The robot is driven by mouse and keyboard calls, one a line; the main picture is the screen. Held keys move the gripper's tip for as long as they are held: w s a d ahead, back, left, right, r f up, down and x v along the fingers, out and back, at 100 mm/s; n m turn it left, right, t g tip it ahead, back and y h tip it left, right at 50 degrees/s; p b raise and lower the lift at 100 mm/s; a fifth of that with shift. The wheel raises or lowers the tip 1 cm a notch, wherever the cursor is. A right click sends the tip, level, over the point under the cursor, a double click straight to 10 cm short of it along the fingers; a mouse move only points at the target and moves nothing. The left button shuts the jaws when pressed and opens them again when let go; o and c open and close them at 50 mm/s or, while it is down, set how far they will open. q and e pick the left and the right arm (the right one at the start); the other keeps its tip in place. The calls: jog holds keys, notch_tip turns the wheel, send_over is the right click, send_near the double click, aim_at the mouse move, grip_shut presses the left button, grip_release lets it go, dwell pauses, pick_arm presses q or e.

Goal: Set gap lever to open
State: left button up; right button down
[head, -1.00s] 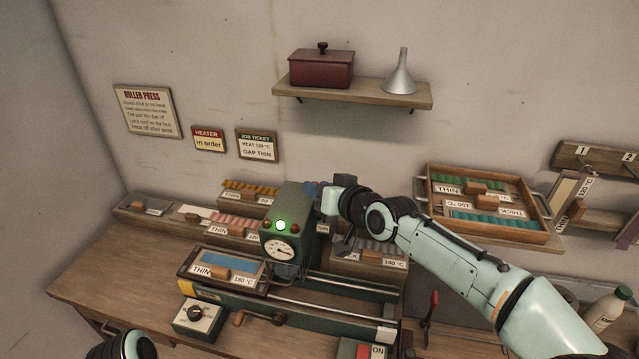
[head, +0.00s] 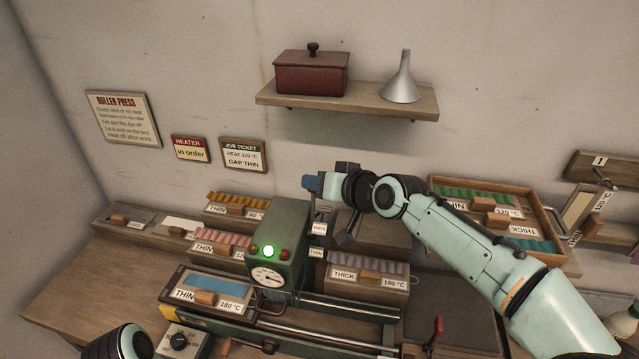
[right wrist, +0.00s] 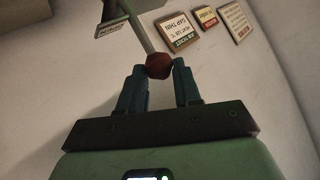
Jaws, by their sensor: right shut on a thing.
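The gap lever's red knob (right wrist: 158,66) sits between the two blue fingers of my right gripper (right wrist: 160,88) in the right wrist view, with a pale rod running up from it. My right gripper (head: 312,183) is shut on this knob; in the head view it is above and beside the green roller press (head: 277,238). Labels reading THICK (head: 319,228) and THIN (head: 315,253) show below the gripper on the press's right side. The knob is hidden behind the fingers in the head view. My left gripper is out of view; only a left arm part shows at the bottom.
A wall shelf (head: 350,100) with a red box and funnel is above the gripper. Tape trays stand around the press, including a THICK one (head: 368,277) to its right.

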jog(key=shift+w+d+r, duration=0.25)
jog(key=shift+d+r, duration=0.05)
jog(key=shift+r, duration=0.05)
jog(key=c, duration=1.1)
grip_release()
jog(key=shift+c, duration=0.2)
jog(key=o, duration=0.3)
jog(key=shift+w+f, duration=0.1)
jog(key=shift+s+d+b, duration=0.25)
jog(key=shift+s+b, duration=0.05)
jog(key=shift+s, duration=0.15)
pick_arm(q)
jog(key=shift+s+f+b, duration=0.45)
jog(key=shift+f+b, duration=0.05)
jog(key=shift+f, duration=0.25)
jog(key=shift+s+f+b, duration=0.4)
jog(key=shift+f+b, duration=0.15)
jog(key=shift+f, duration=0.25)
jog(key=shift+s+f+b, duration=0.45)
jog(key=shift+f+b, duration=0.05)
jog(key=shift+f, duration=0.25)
pick_arm(e)
jog(key=shift+v, duration=6.1)
